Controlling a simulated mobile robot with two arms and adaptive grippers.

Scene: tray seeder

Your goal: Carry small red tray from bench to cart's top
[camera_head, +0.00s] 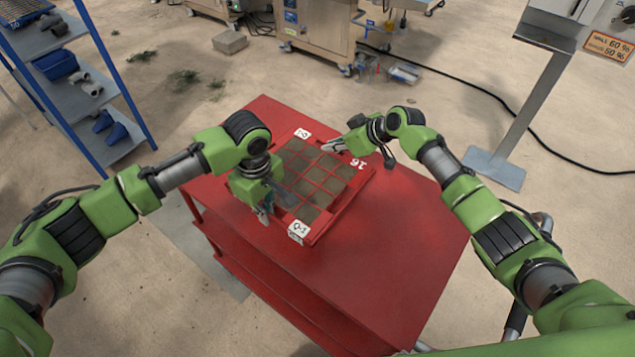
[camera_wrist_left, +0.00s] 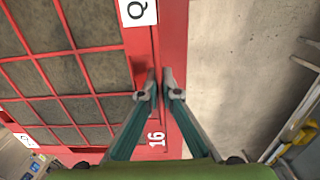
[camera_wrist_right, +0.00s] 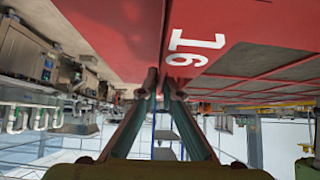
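The small red tray (camera_head: 325,220), a grid of soil-filled cells with white labels and the number 16, is on the top of the red cart (camera_head: 400,230), towards its far left. I cannot tell whether it touches the cart top. My left gripper (camera_head: 264,212) is at the tray's left side; in the left wrist view its fingertips (camera_wrist_left: 160,82) close on the rim near a Q label. My right gripper (camera_head: 345,148) is at the far right side; in the right wrist view its fingertips (camera_wrist_right: 160,84) close on the rim beside the 16.
A blue shelf rack (camera_head: 95,85) with pots stands at the left. Steel machines (camera_head: 315,25) stand at the back. A grey post (camera_head: 530,105) on a floor plate stands at the right. The near part of the cart top is clear. A black cable crosses the floor.

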